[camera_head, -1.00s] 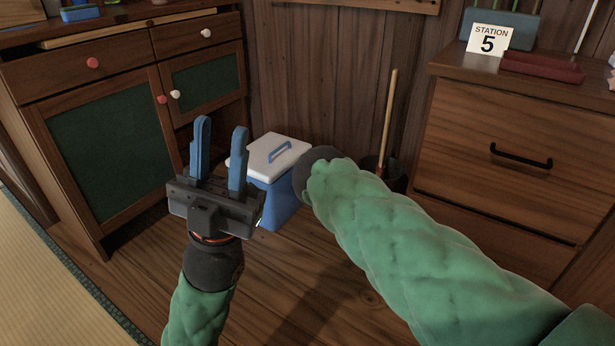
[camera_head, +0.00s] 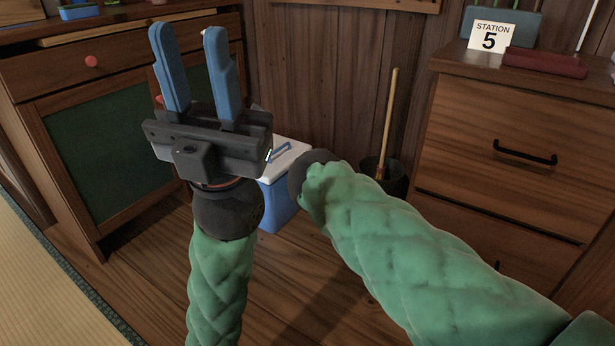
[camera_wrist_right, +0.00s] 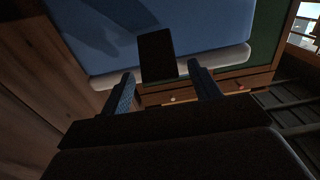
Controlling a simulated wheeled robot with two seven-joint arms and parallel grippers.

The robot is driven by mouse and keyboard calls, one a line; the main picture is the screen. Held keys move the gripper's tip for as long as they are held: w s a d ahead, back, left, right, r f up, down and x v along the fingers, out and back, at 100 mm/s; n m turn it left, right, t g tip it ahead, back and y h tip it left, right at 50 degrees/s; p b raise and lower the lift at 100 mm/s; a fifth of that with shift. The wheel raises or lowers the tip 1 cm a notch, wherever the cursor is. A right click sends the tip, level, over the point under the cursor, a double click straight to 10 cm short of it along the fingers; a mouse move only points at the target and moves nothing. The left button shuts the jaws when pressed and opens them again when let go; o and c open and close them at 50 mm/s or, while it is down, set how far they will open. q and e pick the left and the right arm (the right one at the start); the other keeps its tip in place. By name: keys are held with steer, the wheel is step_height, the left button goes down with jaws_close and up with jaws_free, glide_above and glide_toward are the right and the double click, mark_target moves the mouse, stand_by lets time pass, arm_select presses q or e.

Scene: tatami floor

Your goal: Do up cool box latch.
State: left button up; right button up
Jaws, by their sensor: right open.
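The cool box has a blue body (camera_head: 278,207) and a white lid (camera_head: 294,152) with a blue handle (camera_head: 279,152). It stands on the floor, partly hidden by both my arms. The right wrist view shows its blue side (camera_wrist_right: 215,25), the pale lid rim (camera_wrist_right: 232,58) and a dark latch (camera_wrist_right: 156,56) across that rim. I cannot tell whether the latch is fastened. My right gripper (camera_wrist_right: 160,76) is open, its fingertips on either side of the latch's end; contact is unclear. In the head view it is hidden. My left gripper (camera_head: 188,31) is open and empty, fingers up.
A cabinet with green panels (camera_head: 100,150) stands at left, a drawer chest (camera_head: 510,150) at right with a "STATION 5" sign (camera_head: 490,38). A dark bin (camera_head: 394,180) holding a wooden handle (camera_head: 389,115) stands right of the cool box. Some floor in front is bare.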

steer(key=c, duration=1)
steer(key=shift+r, duration=0.1)
